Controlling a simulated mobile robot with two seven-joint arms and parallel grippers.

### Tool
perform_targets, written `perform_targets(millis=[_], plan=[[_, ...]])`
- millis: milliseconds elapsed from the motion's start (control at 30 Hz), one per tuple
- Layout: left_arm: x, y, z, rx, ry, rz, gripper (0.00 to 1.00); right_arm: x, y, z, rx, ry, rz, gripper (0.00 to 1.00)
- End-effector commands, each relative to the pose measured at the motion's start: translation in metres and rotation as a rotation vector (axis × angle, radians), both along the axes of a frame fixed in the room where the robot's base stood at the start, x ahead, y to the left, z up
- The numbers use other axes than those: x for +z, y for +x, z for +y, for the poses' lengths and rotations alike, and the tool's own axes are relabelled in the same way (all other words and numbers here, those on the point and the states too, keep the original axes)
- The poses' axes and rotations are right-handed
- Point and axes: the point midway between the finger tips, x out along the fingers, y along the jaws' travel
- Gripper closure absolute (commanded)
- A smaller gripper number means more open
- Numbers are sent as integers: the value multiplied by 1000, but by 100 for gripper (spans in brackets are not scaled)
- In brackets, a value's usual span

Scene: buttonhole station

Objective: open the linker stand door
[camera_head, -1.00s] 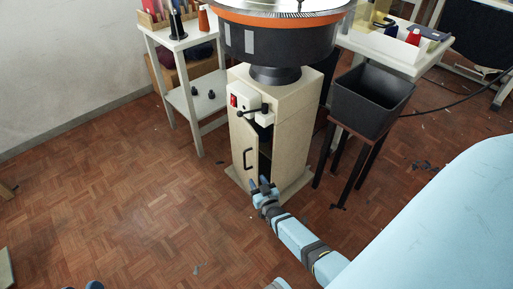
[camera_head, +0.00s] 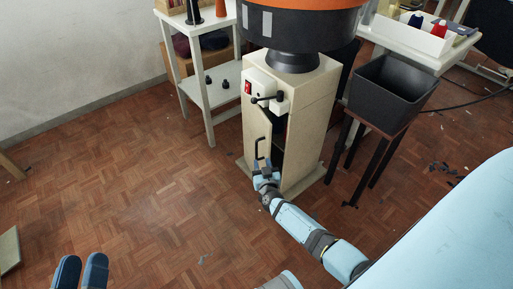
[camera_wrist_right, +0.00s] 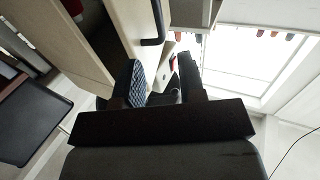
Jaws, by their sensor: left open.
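The linker stand (camera_head: 305,110) is a pale cabinet under a round black machine. Its door (camera_head: 256,132) stands slightly ajar, with a dark gap on its right side. The door's black bar handle (camera_head: 260,148) is upright; it also shows at the top of the right wrist view (camera_wrist_right: 157,25). My right gripper (camera_head: 266,166) is at the lower end of the handle, in front of the door. In the right wrist view its fingers (camera_wrist_right: 165,85) are apart, with nothing clearly between them. Whether a finger touches the door cannot be told. My left gripper (camera_head: 80,272) is open and empty at the lower left.
A black bin (camera_head: 392,95) on a dark-legged stool (camera_head: 370,135) stands right of the cabinet. A white shelf table (camera_head: 212,100) is at its left. A light blue surface (camera_head: 450,225) fills the lower right. The parquet floor (camera_head: 150,190) left of the door is clear.

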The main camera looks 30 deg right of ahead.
Motion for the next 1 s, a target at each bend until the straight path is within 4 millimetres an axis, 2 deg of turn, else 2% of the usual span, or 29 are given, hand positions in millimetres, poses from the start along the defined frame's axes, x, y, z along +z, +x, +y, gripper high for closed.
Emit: perform_targets(millis=[33, 200, 500, 900, 933, 1000], plan=[[-11, 1, 0, -5, 9, 16, 57, -4, 12, -5, 0, -2, -3, 63], [-33, 2, -2, -25, 41, 77, 57, -4, 47, -19, 0, -1, -4, 63], [-62, 1, -5, -57, 89, 166, 57, -2, 88, -35, 0, 1, -1, 63], [-66, 1, -5, -65, 100, 185, 57, 0, 96, -38, 0, 1, 0, 63], [-66, 1, -5, -65, 100, 185, 57, 0, 96, -38, 0, 1, 0, 66], [-67, 1, -5, -65, 100, 185, 57, 0, 96, -38, 0, 1, 0, 82]])
